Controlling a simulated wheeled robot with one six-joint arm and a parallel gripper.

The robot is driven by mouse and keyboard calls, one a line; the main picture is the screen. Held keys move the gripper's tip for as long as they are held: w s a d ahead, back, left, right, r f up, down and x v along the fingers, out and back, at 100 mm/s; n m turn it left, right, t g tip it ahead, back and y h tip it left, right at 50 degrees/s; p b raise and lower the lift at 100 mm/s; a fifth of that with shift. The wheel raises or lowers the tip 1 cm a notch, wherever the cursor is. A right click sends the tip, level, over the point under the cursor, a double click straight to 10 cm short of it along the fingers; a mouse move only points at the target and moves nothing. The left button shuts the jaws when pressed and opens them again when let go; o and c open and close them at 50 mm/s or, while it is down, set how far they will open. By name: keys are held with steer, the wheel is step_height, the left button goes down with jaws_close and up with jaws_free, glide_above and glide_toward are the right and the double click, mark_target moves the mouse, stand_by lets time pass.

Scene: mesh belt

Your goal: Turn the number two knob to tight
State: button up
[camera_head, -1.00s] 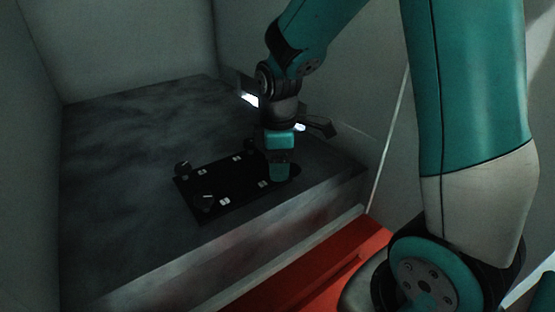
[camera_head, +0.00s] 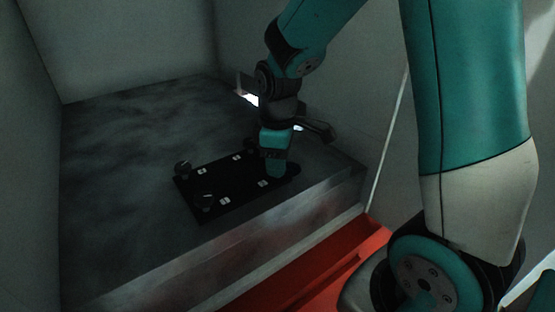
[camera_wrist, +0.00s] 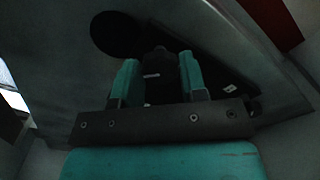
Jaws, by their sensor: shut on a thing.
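A black panel (camera_head: 235,186) with knobs and small white labels lies on the grey bench. My gripper (camera_head: 276,170) points down at its right end. In the wrist view, the two teal fingers (camera_wrist: 158,80) are closed on the sides of a dark knob (camera_wrist: 158,65), with a short pale mark on it. The held knob is mostly hidden by the fingers in the head view. Two other knobs stand at the panel's left end: one at the back (camera_head: 182,168) and one at the front (camera_head: 206,199). The label numbers are too small to read.
The grey bench top (camera_head: 130,130) is clear to the left and behind the panel. Pale walls stand behind and at the left. A red ledge (camera_head: 320,265) runs below the bench's front edge.

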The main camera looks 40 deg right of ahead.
steer(key=m, duration=0.7)
steer(key=shift+r, duration=0.1)
steer(key=m, duration=0.4)
steer(key=shift+w+p, duration=0.1)
steer(key=shift+p, duration=0.2)
steer(key=shift+m, duration=1.8)
steer(key=o, duration=0.9)
step_height(320, 180, up, 17)
steer(key=b, duration=0.2)
steer(key=shift+r+b, duration=0.2)
steer(key=shift+b, duration=0.15)
